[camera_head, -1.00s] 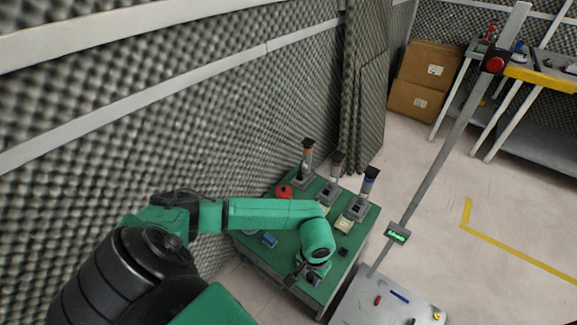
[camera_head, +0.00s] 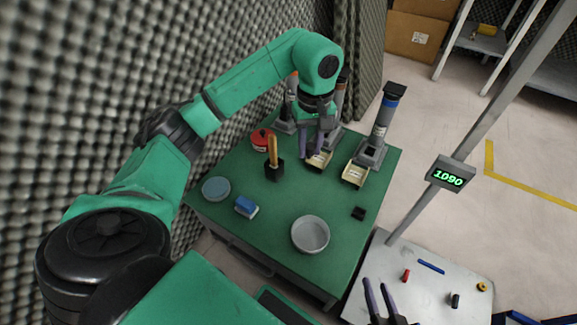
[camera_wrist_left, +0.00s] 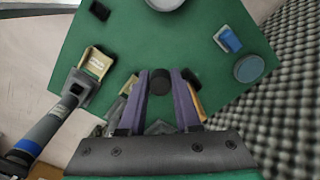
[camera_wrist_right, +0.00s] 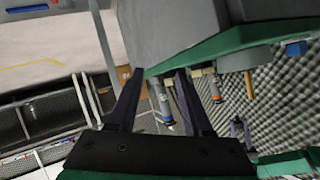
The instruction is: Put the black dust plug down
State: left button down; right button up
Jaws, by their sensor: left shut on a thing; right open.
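The black dust plug (camera_wrist_left: 160,82) is a small dark round piece pinched between the fingertips of my left gripper (camera_wrist_left: 161,76) in the left wrist view. In the head view my left gripper (camera_head: 312,152) points down over the back part of the green table (camera_head: 285,207), at a small cream tray (camera_head: 320,159). The plug is hidden there by the fingers, and I cannot tell its height above the table.
On the table are a second cream tray (camera_head: 354,175), a black block (camera_head: 358,213), a grey bowl (camera_head: 310,235), a blue block (camera_head: 246,207), a black holder (camera_head: 274,173) and a red tin (camera_head: 262,140). Upright dispensers (camera_head: 380,125) stand behind. The table's middle is clear.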

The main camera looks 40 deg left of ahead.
pick_arm(q)
notch_tip(320, 180, down, 16)
jog(key=b, duration=0.5)
pick_arm(e)
notch_tip(320, 180, down, 7)
jog(key=t, duration=0.1)
pick_arm(q)
notch_tip(320, 180, down, 3)
jog(key=shift+f+b, duration=0.1)
jog(key=shift+b, duration=0.5)
pick_arm(e)
jog(key=w+r+t, duration=0.3)
jog(key=w+r, duration=0.3)
jog(key=r, duration=0.2)
jog(key=shift+w+d, duration=0.15)
jog(key=shift+w, duration=0.2)
jog(key=shift+r, duration=0.1)
jog(key=shift+w+r+t, duration=0.2)
jog(key=shift+r+t, duration=0.05)
jog(key=shift+t, duration=0.05)
pick_arm(q)
jog(key=c, duration=0.6)
grip_release()
pick_arm(e)
jog(key=shift+w+r+y, duration=0.25)
jog(key=shift+r+y, duration=0.05)
